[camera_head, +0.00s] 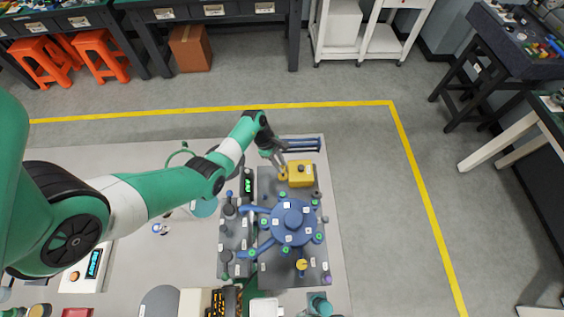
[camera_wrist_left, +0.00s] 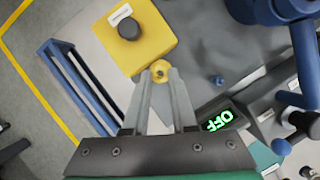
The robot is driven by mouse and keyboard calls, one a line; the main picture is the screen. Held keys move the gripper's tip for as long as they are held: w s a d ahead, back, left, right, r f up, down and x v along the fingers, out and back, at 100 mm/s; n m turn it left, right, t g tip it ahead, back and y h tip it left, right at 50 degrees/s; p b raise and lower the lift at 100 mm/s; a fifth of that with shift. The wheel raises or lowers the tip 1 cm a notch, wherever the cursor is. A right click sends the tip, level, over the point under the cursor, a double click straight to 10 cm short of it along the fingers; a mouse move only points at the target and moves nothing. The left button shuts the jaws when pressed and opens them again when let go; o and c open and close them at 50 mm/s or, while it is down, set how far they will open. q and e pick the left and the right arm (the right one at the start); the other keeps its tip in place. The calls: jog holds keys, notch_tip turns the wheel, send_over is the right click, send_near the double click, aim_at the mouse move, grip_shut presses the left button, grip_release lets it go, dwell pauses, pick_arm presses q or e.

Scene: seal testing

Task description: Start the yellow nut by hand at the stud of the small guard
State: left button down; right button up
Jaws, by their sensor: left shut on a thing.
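My left gripper (camera_head: 281,166) reaches in from the left over the far end of the grey fixture plate (camera_head: 270,272). In the left wrist view its two fingers (camera_wrist_left: 160,82) are shut on the yellow nut (camera_wrist_left: 160,70), held at the fingertips with its hole facing the camera. The nut (camera_head: 283,175) is beside a yellow box with a black knob (camera_head: 300,173), which also shows in the wrist view (camera_wrist_left: 150,45). A small blue stud-like piece (camera_wrist_left: 218,80) stands apart, right of the nut. I cannot tell which part is the small guard. My right gripper is out of view.
A blue round housing with pipe arms (camera_head: 292,222) fills the plate's middle. A green-lit OFF display (camera_wrist_left: 222,120) stands near the gripper. A blue rack (camera_head: 302,143) lies behind the yellow box. Another yellow piece (camera_head: 301,265) is at the near end.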

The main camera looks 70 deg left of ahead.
aim_at(283, 174)
pick_arm(q)
notch_tip(283, 174, down, 4)
jog(key=b, duration=0.3)
jog(key=shift+b, duration=0.3)
jog(key=shift+d+r+p, duration=0.1)
jog(key=shift+r+p, duration=0.1)
jog(key=shift+p, duration=0.2)
jog(key=n+y+p, duration=0.1)
jog(key=n+p, duration=0.1)
jog(key=n, duration=0.1)
jog(key=n+t+y+p, duration=0.1)
jog(key=n+p, duration=0.1)
jog(key=r+n+p, duration=0.1)
jog(key=n+p, duration=0.2)
jog(key=shift+s+d+n+y, duration=0.15)
jog(key=shift+d+n+y, duration=0.15)
jog(key=shift+d+y, duration=0.1)
jog(key=n+p, duration=0.2)
jog(key=p, duration=0.2)
jog(key=shift+y, duration=0.4)
jog(key=shift+f+n+y+p, duration=0.3)
jog(key=shift+f+n+p, duration=0.15)
jog(key=shift+n+p, duration=0.3)
jog(key=shift+d, duration=0.1)
jog(key=shift+f+b, duration=0.45)
jog(key=shift+f, duration=0.1)
